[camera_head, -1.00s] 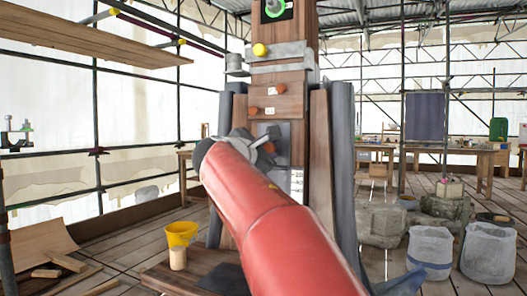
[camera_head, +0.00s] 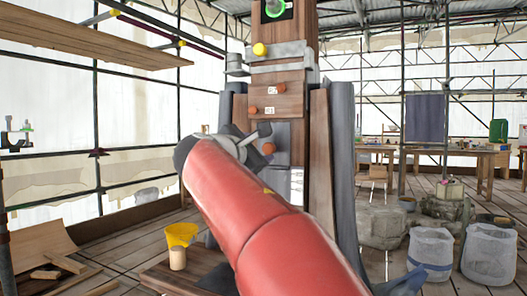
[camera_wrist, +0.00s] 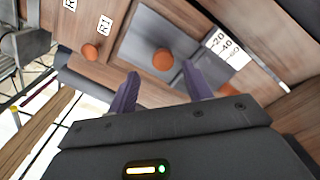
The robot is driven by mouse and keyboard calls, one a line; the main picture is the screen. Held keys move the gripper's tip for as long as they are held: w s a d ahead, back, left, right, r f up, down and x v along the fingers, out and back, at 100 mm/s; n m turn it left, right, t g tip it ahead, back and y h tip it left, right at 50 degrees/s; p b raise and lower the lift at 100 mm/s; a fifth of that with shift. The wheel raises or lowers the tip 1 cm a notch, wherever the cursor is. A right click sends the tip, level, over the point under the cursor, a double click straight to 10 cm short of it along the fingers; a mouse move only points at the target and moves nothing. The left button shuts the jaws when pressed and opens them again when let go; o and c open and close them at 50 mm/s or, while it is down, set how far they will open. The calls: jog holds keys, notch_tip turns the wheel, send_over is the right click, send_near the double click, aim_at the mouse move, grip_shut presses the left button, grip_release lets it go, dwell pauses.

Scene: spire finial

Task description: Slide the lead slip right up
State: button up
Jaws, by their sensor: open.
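The lead slip looks like the grey plate (camera_head: 283,135) set in the wooden spire face, with an orange round knob (camera_head: 268,148) on it. In the wrist view the grey plate (camera_wrist: 140,42) fills the upper middle, and its knob (camera_wrist: 163,59) sits just beyond and between the fingertips. A white scale (camera_wrist: 226,50) marked 20, 40, 60 lies beside the plate. My gripper (camera_wrist: 162,87) is open and empty, its two purple-grey fingers apart in front of the plate. In the head view my gripper (camera_head: 258,136) is partly hidden by my red arm.
Two more orange knobs, an upper one (camera_head: 279,89) and a lower one (camera_head: 253,109), sit above with small labels. Grey side pieces (camera_head: 343,170) flank the spire.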

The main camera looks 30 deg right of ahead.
jog(key=v, duration=0.3)
jog(key=shift+s+a, duration=0.15)
jog(key=shift+s, duration=0.05)
jog(key=s+a+f+m+g+y, duration=0.1)
jog(key=s+a+f+m+y, duration=0.2)
jog(key=s+f, duration=0.5)
jog(key=s+a+f+m+g+y, duration=0.2)
jog(key=s+a+f+m+y, duration=0.2)
jog(key=f, duration=1.5)
jog(key=s+a+f+m+g+y, duration=0.2)
jog(key=s+a+f+m+y, duration=0.2)
jog(key=s+f, duration=0.9)
jog(key=m+y, duration=0.3)
jog(key=m, duration=0.2)
jog(key=shift+f+m, duration=0.3)
jog(key=shift+f, duration=0.05)
jog(key=shift+s+a, duration=0.1)
